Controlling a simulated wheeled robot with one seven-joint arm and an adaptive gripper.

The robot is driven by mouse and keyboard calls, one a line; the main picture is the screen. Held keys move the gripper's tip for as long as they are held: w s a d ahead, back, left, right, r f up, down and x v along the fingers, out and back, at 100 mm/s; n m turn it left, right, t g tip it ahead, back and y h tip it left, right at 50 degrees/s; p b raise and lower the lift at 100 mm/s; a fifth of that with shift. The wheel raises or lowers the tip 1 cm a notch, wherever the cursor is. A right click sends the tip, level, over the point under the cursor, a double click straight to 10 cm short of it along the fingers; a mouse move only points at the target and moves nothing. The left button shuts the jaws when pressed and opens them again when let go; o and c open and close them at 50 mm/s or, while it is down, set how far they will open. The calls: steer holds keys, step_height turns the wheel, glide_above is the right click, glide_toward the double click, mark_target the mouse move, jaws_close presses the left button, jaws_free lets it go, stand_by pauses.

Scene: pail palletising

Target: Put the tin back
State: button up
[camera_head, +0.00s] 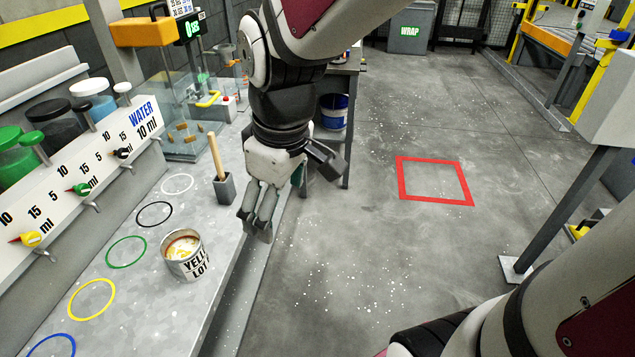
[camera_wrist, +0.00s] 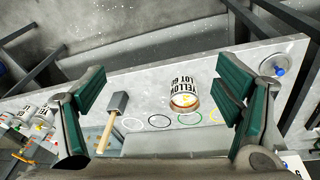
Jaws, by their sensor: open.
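The tin (camera_head: 187,258) is an open can with a white label reading "YELLOW LOT", yellow inside its top. It stands upright on the grey bench (camera_head: 215,290), to the right of the green ring and clear of the painted rings. In the wrist view the tin (camera_wrist: 184,90) shows between the fingers, nearer the right one, with the bench below. My gripper (camera_head: 257,222) is above the bench's front edge, to the right of and apart from the tin. My gripper (camera_wrist: 160,108) is open, with nothing between its fingers.
Coloured rings, such as the yellow ring (camera_head: 91,299), lie along the bench below a dispenser (camera_head: 85,170) with knobs. A glass-sided case (camera_head: 185,110) stands at the back. A red square (camera_head: 434,181) marks open floor.

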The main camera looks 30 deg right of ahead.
steer(key=s+d+r+m, duration=0.2)
steer(key=s+m, duration=0.1)
steer(key=s, duration=0.3)
steer(key=s+d+r+m+t, duration=0.1)
steer(key=s+d+r+m, duration=0.1)
steer(key=s, duration=0.5)
steer(key=shift+d+r+m, duration=0.4)
steer(key=shift+r+m, duration=0.25)
steer(key=shift+m, duration=0.35)
step_height(320, 180, up, 3)
steer(key=shift+f+t+p, duration=0.1)
steer(key=shift+t+p, duration=0.4)
steer(key=shift+p, duration=0.55)
